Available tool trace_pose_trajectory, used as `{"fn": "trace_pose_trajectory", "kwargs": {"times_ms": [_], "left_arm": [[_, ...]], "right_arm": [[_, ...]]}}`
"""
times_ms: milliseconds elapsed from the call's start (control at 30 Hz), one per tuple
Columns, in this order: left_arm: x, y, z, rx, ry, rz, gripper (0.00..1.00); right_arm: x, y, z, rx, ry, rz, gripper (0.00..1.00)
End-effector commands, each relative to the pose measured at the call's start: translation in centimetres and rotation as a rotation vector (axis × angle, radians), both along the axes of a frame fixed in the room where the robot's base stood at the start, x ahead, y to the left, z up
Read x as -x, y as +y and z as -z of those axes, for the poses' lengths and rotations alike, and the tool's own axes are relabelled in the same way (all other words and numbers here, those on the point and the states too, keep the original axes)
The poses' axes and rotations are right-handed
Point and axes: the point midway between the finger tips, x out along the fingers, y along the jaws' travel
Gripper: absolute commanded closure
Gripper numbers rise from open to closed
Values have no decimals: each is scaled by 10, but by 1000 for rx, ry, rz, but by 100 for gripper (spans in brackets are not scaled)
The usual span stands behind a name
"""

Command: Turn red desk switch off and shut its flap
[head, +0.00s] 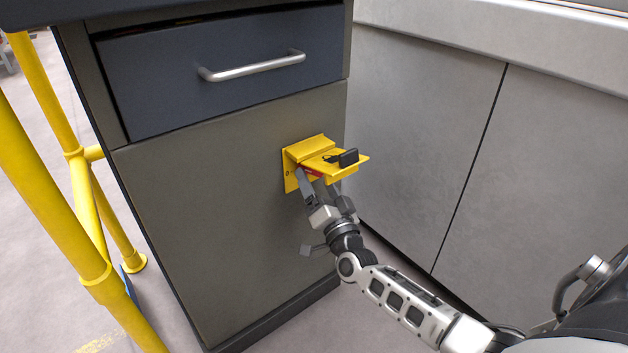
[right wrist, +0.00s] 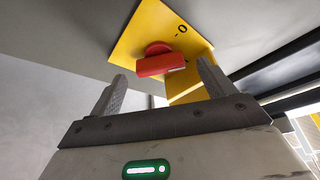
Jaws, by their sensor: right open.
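The yellow switch plate (head: 290,175) is mounted on the front of the grey desk cabinet. Its yellow flap (head: 342,165) stands out from the plate, raised over the switch, with a black piece (head: 348,157) on it. The red switch handle (right wrist: 160,65) shows in the right wrist view, with a "0" mark on the plate beside it. In the head view the flap and my fingers mostly hide it. My right gripper (head: 311,182) is open just below the flap. Its fingers (right wrist: 162,72) stand apart on either side of the handle, and I cannot tell whether they touch it. My left gripper is not in view.
A closed-looking blue drawer (head: 220,75) with a metal handle (head: 255,66) is above the switch. Yellow railings (head: 60,190) stand at the left. A grey panelled wall (head: 430,130) runs along the right. Floor shows between the cabinet and wall.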

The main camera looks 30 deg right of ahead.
Motion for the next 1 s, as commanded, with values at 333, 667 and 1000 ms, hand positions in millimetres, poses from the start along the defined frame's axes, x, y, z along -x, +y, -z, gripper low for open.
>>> {"fn": "trace_pose_trajectory", "kwargs": {"times_ms": [333, 667, 1000], "left_arm": [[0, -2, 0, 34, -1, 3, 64], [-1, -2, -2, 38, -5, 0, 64], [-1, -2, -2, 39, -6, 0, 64]], "right_arm": [[-24, -4, -7, 1, 2, -1, 18], [-24, -4, -7, 1, 1, 0, 52], [-23, -4, -6, 22, -1, 0, 63]]}}
